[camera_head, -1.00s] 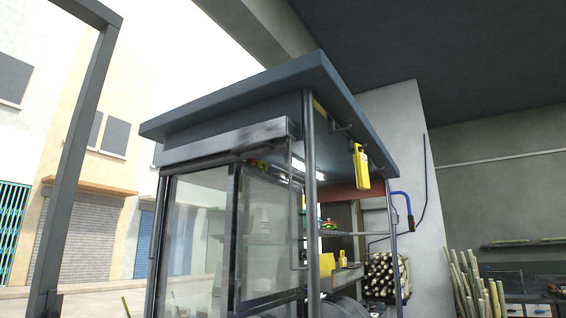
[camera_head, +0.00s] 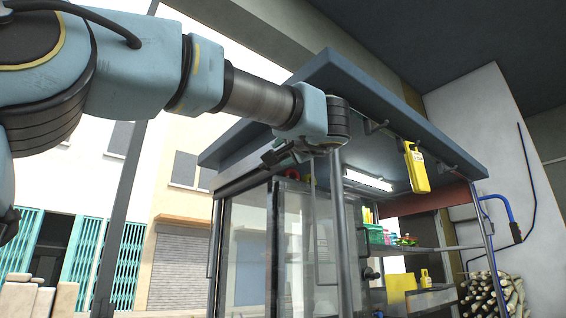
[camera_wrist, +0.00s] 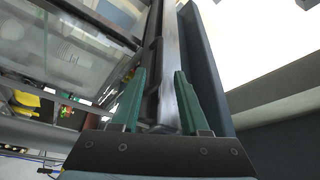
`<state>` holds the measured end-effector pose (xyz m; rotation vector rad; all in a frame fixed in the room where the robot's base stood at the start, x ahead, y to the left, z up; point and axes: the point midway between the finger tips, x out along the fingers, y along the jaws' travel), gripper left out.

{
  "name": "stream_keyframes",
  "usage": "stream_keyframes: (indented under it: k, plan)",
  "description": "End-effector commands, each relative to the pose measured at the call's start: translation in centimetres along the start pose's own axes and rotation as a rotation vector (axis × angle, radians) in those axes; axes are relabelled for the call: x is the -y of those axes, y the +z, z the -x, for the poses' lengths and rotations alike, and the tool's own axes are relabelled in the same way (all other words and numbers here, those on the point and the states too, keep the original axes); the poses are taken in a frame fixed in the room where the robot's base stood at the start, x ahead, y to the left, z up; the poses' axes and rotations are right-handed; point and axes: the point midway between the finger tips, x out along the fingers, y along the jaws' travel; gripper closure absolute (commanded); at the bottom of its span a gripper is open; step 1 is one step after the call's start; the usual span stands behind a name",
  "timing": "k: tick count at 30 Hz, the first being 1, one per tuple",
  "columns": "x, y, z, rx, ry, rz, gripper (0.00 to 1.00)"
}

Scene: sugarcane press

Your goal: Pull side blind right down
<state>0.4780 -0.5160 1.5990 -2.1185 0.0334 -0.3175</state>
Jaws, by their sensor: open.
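A long grey metal bar under the roof edge, which looks like the rolled-up side blind (camera_head: 238,178), runs along the glazed side of the press stall. My gripper (camera_head: 272,158) is at the near end of this bar, just under the roof, and hides part of it. In the wrist view the side blind (camera_wrist: 171,60) runs lengthwise away from me between the two green fingers of my gripper (camera_wrist: 160,74). The fingers are apart. I cannot tell whether either one touches the bar.
The stall roof (camera_head: 350,110) overhangs close above my gripper. A corner post (camera_head: 345,230) and glass panels (camera_head: 245,250) stand below. A yellow bottle (camera_head: 416,168) hangs under the roof to the right. Cane bundles (camera_head: 495,295) lie at lower right.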

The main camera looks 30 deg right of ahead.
Motion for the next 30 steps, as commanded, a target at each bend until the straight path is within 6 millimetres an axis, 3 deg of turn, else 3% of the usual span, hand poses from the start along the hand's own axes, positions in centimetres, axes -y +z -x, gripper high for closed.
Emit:
stream_keyframes:
  k: [9, 15, 29, 30]
  plan:
    - [0.3, -0.2, -5.9, 0.003, 0.001, -0.005, 0.55]
    - [0.2, -0.1, -8.8, 0.003, 0.002, -0.005, 0.55]
    - [-0.2, 0.1, -9.9, 0.002, 0.003, -0.003, 0.55]
    - [-0.2, 0.1, -9.9, 0.002, 0.003, -0.003, 0.6]
